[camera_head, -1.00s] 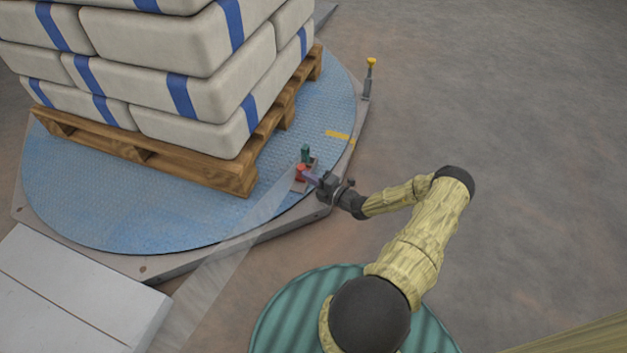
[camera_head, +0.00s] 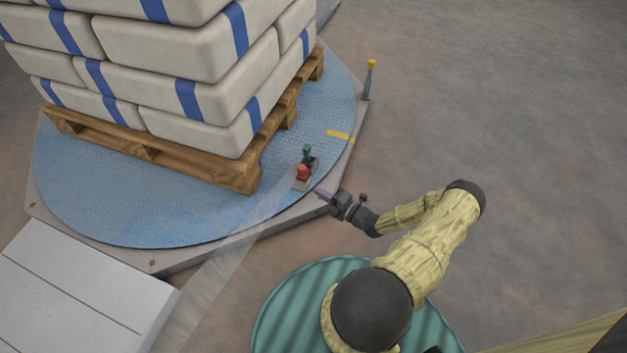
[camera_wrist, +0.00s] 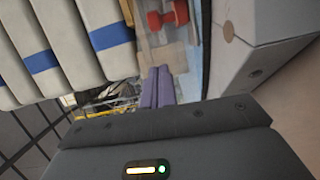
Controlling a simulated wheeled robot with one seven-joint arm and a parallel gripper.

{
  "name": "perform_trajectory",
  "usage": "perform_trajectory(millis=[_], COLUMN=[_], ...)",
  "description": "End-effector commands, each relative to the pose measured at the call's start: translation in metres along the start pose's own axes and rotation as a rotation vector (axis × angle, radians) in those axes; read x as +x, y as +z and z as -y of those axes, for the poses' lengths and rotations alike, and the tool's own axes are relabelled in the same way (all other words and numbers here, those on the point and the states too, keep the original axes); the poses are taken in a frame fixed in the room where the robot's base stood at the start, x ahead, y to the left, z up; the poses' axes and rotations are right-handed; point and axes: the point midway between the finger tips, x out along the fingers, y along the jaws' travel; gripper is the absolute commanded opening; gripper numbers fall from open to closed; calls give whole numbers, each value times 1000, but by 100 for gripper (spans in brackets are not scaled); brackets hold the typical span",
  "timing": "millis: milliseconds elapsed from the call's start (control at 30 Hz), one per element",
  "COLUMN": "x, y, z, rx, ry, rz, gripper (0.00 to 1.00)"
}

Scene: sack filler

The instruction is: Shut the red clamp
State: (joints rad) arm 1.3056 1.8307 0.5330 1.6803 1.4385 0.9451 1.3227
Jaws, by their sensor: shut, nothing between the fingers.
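The red clamp (camera_head: 302,173) sits on a small grey plate at the near right edge of the blue turntable (camera_head: 130,222), beside a dark green upright part (camera_head: 307,153). It also shows at the top of the wrist view (camera_wrist: 168,14) as a red spool-like piece. I cannot tell from these frames whether the clamp is open or shut. My gripper (camera_head: 319,192) is just right of and below the clamp, apart from it. Its purple fingers (camera_wrist: 157,86) are together and empty, pointing toward the clamp.
A wooden pallet (camera_head: 150,158) stacked with white blue-banded sacks (camera_head: 190,100) stands on the turntable. A clear film strip (camera_head: 225,265) runs from near the clamp to the lower left. A yellow-topped post (camera_head: 369,80) stands behind. The floor at right is clear.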

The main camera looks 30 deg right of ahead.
Motion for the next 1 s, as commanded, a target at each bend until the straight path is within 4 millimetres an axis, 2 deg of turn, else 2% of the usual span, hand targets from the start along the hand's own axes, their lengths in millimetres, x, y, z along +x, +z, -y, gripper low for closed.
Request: perform_trajectory(millis=[100,300,867,1000], x=[-28,-54,-52,-50], y=[4,6,2,-1], z=[-4,-1,1,-6], rx=[-1,0,0,-25], ry=[-1,0,0,-9], rz=[13,18,4,-22], gripper=[0,0,0,0])
